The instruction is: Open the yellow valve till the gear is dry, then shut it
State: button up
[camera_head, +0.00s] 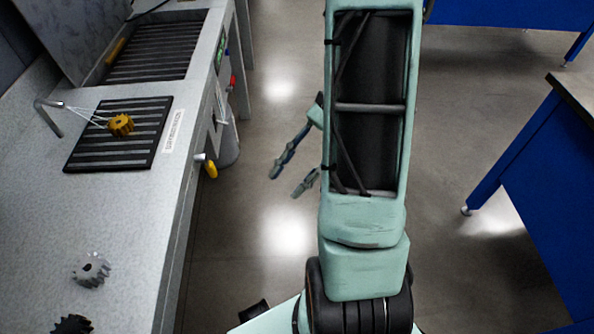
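The yellow valve handle (211,169) sits on a grey stub on the bench's front face and hangs downward. A golden gear (121,124) lies on a black slatted grate (120,157) on the bench top. A bent metal nozzle (50,108) stands left of the grate, and thin white streaks fan from it to the gear. I cannot tell whether the gear is wet. My gripper (285,185) is open and empty, over the floor to the right of the valve and apart from it. My arm hides part of the gripper's base.
On the grey bench (125,225) lie a silver gear (91,270) and a dark gear (73,325). A slatted basin (155,52) is at the back. A grey bin (227,140) stands by the bench. A blue table (545,170) is at right. Open floor lies between.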

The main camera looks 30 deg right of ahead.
aim_at(211, 170)
jog(key=shift+s+d+r+n+h, duration=0.15)
jog(key=shift+s+r, duration=0.2)
jog(key=shift+r, duration=0.25)
jog(key=shift+s+d+r+n+h, duration=0.15)
jog(key=shift+s+r, duration=0.2)
jog(key=shift+r, duration=0.2)
